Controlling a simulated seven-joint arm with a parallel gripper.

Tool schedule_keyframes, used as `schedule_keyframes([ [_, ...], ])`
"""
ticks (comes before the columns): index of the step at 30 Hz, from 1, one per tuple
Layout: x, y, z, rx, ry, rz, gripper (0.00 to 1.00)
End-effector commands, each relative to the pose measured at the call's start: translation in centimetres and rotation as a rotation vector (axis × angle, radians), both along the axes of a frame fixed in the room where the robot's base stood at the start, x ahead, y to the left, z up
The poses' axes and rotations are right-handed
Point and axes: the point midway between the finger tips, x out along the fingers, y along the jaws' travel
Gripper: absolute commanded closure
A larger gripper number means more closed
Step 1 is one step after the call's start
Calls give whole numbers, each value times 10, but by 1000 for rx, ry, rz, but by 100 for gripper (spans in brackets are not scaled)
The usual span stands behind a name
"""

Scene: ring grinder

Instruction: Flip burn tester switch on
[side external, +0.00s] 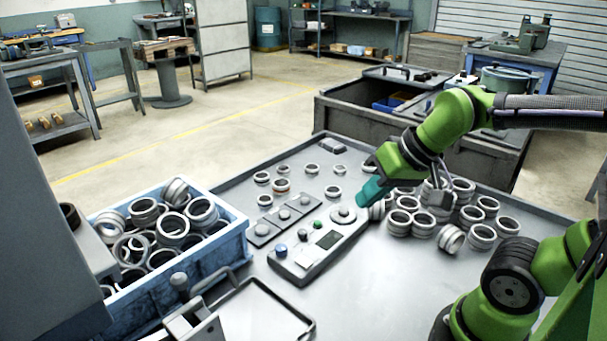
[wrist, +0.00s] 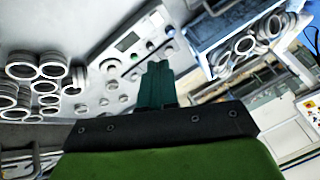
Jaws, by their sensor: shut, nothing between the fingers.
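A long grey control box (side external: 318,249), which looks like the burn tester, lies on the table with a small screen, a green button, a blue knob and a round disc at its far end. It also shows at the top of the wrist view (wrist: 128,42). I cannot clearly pick out its switch or tell its position. My gripper (side external: 364,199) has teal fingers, shut and empty, beside the disc end of the box; whether they touch it is unclear. The fingers also show in the wrist view (wrist: 157,68), pointing toward the table.
A strip of small plates with knobs (side external: 284,215) lies left of the box. Loose rings (side external: 400,222) crowd the table to the right, and several stand behind. A blue crate (side external: 240,245) full of rings is at left.

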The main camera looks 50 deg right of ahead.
Motion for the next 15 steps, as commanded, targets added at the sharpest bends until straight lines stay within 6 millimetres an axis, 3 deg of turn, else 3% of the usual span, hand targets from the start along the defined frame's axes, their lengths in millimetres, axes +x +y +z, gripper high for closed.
schedule_keyframes([
  [5, 30, -10, -17, -93, 135, 131, 100],
  [15, 80, -15, -45, -262, 247, 818, 100],
])
